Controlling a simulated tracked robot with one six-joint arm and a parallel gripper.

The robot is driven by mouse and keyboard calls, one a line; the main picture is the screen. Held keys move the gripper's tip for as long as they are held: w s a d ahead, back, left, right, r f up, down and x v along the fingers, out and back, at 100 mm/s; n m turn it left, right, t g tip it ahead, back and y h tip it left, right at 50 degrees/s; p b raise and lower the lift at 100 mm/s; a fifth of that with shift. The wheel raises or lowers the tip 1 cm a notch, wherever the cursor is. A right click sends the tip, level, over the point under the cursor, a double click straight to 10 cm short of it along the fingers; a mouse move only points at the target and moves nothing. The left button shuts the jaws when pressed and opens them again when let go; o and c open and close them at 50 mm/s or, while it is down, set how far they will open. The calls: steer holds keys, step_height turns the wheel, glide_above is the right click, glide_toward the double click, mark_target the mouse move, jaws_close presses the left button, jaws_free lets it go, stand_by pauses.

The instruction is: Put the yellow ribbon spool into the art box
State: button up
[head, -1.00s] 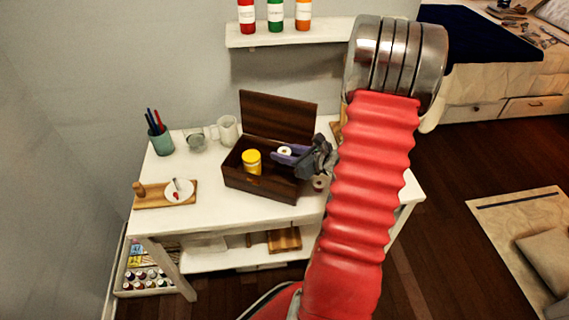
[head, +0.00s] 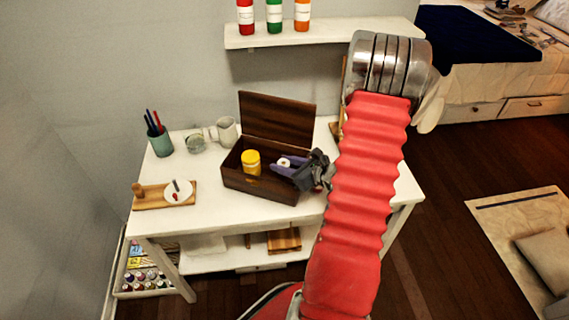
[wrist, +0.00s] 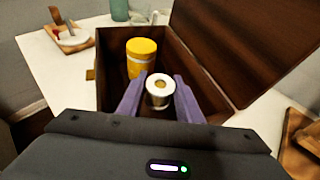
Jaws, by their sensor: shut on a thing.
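The art box (head: 258,187) is dark brown wood, with its lid (head: 277,118) raised, on the white desk. It also shows in the wrist view (wrist: 112,65). My gripper (wrist: 158,82) is shut on a small spool (wrist: 159,92) with a white round end and a tan core. Its purple fingers stand on both sides of it. No clear yellow shows on the spool. In the head view the spool (head: 284,162) is at the right part of the box opening. Whether it touches the box floor I cannot tell.
A yellow jar (head: 251,162) stands inside the box, left of the spool. A glass jar (head: 196,142), a mug (head: 227,131) and a pen cup (head: 160,142) are behind and left. A wooden board (head: 166,194) with a white dish lies at the desk's left.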

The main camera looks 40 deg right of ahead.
steer(key=shift+f, duration=0.5)
steer(key=shift+s+f, duration=0.15)
steer(key=shift+f, duration=0.05)
steer(key=o, duration=1)
steer(key=shift+a, duration=0.1)
steer(key=shift+r, duration=0.6)
steer(key=v, duration=1.2)
steer(key=shift+r, duration=0.1)
